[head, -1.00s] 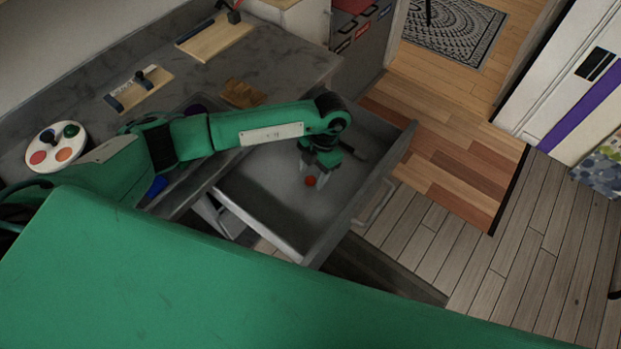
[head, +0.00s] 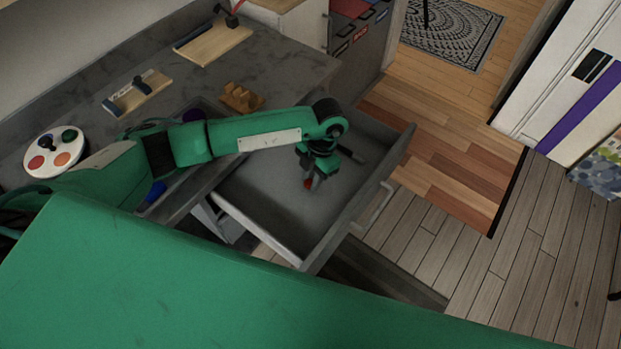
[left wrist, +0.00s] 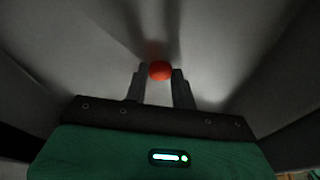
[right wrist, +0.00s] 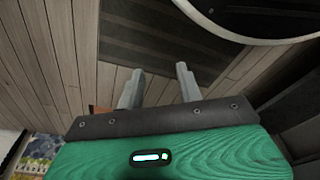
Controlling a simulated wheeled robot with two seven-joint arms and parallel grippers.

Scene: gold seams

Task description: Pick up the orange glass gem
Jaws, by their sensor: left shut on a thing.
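The orange glass gem (head: 308,183) looks red-orange and round and sits inside the open grey drawer (head: 262,222). My left gripper (head: 312,182) reaches down into the drawer and is shut on the gem. In the left wrist view the gem (left wrist: 160,70) sits between the two fingertips (left wrist: 159,76), with the drawer floor behind it. I cannot tell whether the gem still touches the drawer floor. My right gripper (right wrist: 155,85) shows only in the right wrist view; its fingers are apart with nothing between them, above a wooden floor.
A white palette with coloured spots (head: 55,152) lies on the grey counter at left. Wooden boards (head: 138,92) and a wooden block (head: 241,97) lie farther back. The drawer's walls surround my left gripper.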

